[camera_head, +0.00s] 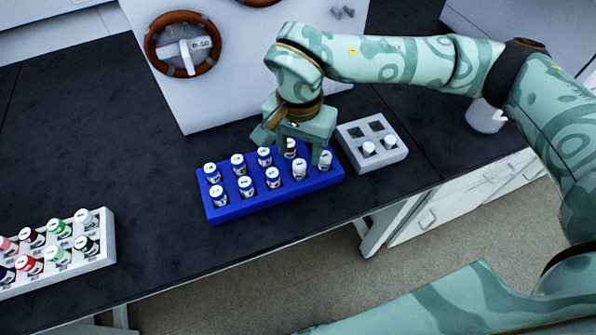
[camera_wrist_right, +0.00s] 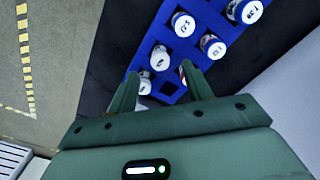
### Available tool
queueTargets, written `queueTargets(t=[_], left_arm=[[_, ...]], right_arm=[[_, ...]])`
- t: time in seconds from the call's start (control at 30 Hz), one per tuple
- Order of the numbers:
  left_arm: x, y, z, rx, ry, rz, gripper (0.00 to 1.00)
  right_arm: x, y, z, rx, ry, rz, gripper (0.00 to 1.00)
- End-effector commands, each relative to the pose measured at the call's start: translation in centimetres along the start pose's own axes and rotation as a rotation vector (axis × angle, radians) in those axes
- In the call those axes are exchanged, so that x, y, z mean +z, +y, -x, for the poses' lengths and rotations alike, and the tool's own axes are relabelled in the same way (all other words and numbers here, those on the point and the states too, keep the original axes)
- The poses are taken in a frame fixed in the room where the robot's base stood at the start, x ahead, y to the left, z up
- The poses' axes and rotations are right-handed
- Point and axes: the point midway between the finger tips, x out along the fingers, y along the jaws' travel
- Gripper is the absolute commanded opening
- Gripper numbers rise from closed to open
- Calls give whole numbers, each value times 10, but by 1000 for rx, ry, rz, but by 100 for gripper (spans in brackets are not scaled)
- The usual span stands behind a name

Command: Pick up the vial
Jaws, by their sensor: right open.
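White-capped vials stand upright in a blue rack (camera_head: 240,209) on the dark bench. My right gripper (camera_head: 297,146) is over the rack's far right part, fingers pointing down. A vial with a dark red band (camera_head: 290,149) shows between its fingers in the head view, partly covered. Which vial is meant cannot be told. In the right wrist view, the open fingers (camera_wrist_right: 160,88) point toward the blue rack (camera_wrist_right: 192,44). A vial with a red band (camera_wrist_right: 183,72) is mostly hidden by the right finger there. No vial is visibly gripped. My left gripper is not in view.
A small grey rack (camera_head: 350,153) with two white-capped vials stands right of the blue rack. A white rack (camera_head: 104,259) with colored vials is at far left. A pale instrument panel (camera_head: 228,80) stands behind. Bench is clear between left racks.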

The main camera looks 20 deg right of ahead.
Motion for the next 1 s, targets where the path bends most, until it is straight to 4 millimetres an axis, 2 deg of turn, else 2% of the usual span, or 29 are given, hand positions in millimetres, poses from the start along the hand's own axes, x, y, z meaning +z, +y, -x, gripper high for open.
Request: queueTargets(t=[0.13,0.3,0.4,0.7,0.87,0.9,1.0], left_arm=[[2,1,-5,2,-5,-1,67],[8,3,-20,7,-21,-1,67],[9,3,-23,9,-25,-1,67],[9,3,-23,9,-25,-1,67],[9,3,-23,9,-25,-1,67],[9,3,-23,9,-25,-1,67],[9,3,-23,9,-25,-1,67]], right_arm=[[0,0,-12,0,-2,0,50],[-1,0,-44,3,-6,-1,50],[-1,0,-55,1,-4,0,50],[-1,0,-57,-1,0,0,50],[-1,0,-57,-1,0,0,6],[-1,0,-57,-1,-1,0,2],[-1,0,-57,-1,-1,0,2]])
